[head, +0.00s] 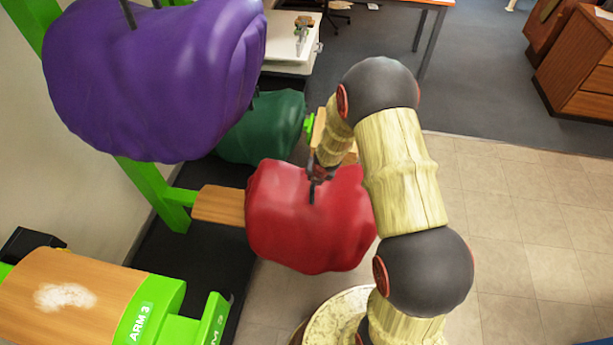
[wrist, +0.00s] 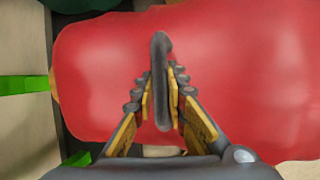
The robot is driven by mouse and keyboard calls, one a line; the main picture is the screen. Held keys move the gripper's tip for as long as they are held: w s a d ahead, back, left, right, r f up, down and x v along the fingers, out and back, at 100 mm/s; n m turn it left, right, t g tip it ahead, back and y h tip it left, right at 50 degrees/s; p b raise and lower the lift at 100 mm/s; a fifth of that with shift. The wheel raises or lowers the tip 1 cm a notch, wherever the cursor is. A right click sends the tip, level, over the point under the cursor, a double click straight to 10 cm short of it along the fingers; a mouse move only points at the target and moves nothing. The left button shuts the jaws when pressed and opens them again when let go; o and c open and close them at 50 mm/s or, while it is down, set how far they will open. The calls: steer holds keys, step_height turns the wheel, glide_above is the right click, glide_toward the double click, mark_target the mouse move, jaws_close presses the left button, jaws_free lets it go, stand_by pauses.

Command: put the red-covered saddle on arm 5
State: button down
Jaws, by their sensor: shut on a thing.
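The red-covered saddle (head: 305,235) is in the middle of the head view and fills most of the wrist view (wrist: 240,70). My gripper (head: 317,178) is above it, shut on a dark upright handle (wrist: 160,85) on the top of the red cover. A wooden arm (head: 215,205) on a green post runs behind or under the red saddle from the left. I cannot tell whether the saddle rests on it or hangs above it. The label "ARM 5" is not readable in either view.
A large purple-covered saddle (head: 150,80) hangs close at upper left. A green-covered saddle (head: 265,128) is just behind the red one. An empty wooden arm marked ARM 3 (head: 95,295), with a white patch, is at lower left. Tiled floor (head: 530,230) is open at the right.

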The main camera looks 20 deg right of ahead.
steer(key=shift+s+d+r+p, duration=0.1)
steer(key=shift+s+d+p, duration=0.15)
steer(key=shift+s+d, duration=0.55)
steer(key=shift+s+d+p, duration=0.2)
steer(key=shift+s+d, duration=0.25)
steer(key=shift+d, duration=0.7)
steer(key=shift+s+d+r+p, duration=0.1)
steer(key=shift+s+d+p, duration=0.15)
steer(key=shift+s+d, duration=0.55)
steer(key=shift+w+d, duration=0.2)
steer(key=shift+f, duration=0.1)
